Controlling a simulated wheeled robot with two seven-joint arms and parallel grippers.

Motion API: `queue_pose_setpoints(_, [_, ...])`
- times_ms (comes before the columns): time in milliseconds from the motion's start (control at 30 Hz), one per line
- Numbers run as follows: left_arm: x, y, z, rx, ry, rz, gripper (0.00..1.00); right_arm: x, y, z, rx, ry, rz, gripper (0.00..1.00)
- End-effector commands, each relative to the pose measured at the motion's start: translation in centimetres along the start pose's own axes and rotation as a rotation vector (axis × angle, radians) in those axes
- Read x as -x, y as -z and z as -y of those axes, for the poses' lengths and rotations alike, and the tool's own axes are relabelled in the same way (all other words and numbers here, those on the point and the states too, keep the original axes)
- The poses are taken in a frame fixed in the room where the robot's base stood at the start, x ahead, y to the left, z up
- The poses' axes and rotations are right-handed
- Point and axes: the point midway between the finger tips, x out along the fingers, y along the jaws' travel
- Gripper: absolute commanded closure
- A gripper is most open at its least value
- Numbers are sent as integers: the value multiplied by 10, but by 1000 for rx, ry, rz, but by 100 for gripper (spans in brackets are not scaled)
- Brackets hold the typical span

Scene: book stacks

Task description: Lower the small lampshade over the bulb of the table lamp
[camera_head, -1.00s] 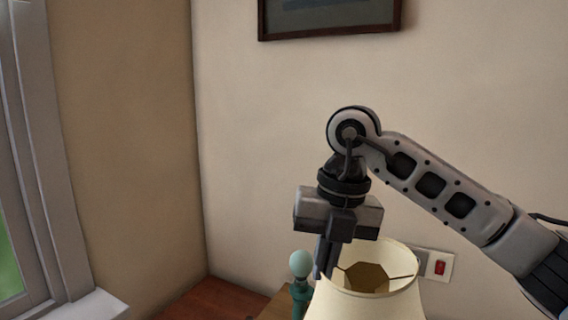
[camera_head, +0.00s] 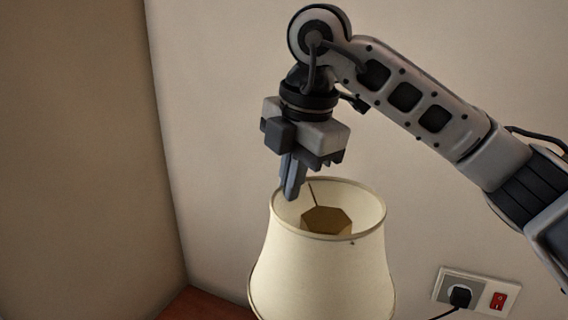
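The small cream lampshade (camera_head: 320,270) fills the lower middle of the view, upright, with its open top rim showing. A brown six-sided shape (camera_head: 328,220) and a thin dark spoke show inside it. My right gripper (camera_head: 291,190) points down, with its fingers closed together on the left part of the top rim. The table lamp and its bulb are not seen now; the shade may hide them. My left gripper is not in view.
A wall socket with a black plug (camera_head: 461,296) and a red switch (camera_head: 498,300) is on the wall at lower right. A reddish-brown wooden surface (camera_head: 205,304) shows at lower left, by the wall corner. The upper left is free.

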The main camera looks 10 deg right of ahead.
Motion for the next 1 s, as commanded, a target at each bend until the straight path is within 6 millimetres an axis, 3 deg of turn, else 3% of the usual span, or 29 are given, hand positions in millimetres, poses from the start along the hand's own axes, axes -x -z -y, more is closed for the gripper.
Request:
queue_pose_setpoints(267, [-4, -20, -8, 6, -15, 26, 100, -22, 0, 6, 0, 1, -2, 100])
queue_pose_setpoints(1000, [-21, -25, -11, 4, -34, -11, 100, -88, 0, 21, 1, 0, -1, 100])
